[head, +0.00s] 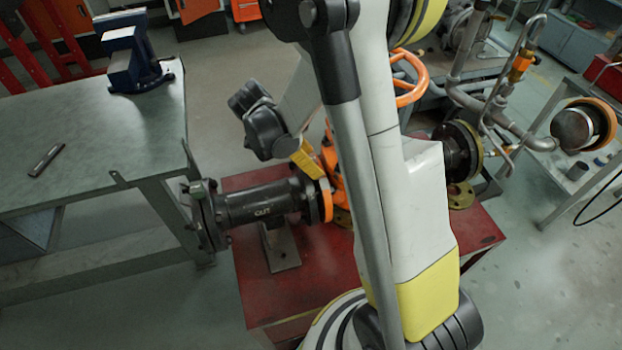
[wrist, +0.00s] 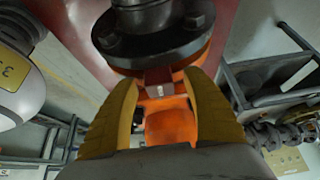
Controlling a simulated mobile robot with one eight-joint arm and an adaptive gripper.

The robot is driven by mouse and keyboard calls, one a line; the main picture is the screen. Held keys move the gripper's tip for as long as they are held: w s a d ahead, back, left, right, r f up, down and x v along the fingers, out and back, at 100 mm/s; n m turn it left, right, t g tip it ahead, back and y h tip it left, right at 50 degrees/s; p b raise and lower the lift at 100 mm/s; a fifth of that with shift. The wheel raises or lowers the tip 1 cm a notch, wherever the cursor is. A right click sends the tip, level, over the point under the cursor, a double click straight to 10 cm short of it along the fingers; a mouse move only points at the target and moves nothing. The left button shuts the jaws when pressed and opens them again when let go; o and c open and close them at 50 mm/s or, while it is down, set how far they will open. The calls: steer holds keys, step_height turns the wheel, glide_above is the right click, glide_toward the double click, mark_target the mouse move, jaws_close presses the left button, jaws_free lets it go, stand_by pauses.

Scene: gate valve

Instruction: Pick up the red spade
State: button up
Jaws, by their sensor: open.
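My gripper's yellow fingers (wrist: 158,105) are open in the wrist view, one on each side of a small reddish tab (wrist: 158,76). The tab sticks out below a dark bolted flange (wrist: 150,42), with an orange valve body (wrist: 172,125) beyond; it may be the red spade, but I cannot tell surely. I cannot tell whether the fingers touch it. In the head view my gripper (head: 309,165) is just above the orange-edged joint (head: 327,200) at the end of a dark pipe (head: 262,204). My arm hides much of the valve there.
The pipe assembly rests over a red table (head: 330,270). A grey workbench (head: 90,140) with a blue vise (head: 130,55) stands at left. An orange handwheel (head: 412,80) and more piping (head: 500,110) lie behind and right of my arm. Floor at right is partly clear.

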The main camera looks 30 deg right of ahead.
jaws_close()
steer(key=shift+r, duration=0.55)
step_height(320, 180, up, 11)
steer(key=p, duration=0.4)
steer(key=w+d+p, duration=0.3)
steer(key=w+d, duration=0.1)
steer(key=w, duration=1.3)
steer(key=shift+w+d, duration=0.15)
steer(key=shift+w, duration=0.1)
steer(key=shift+r, duration=0.1)
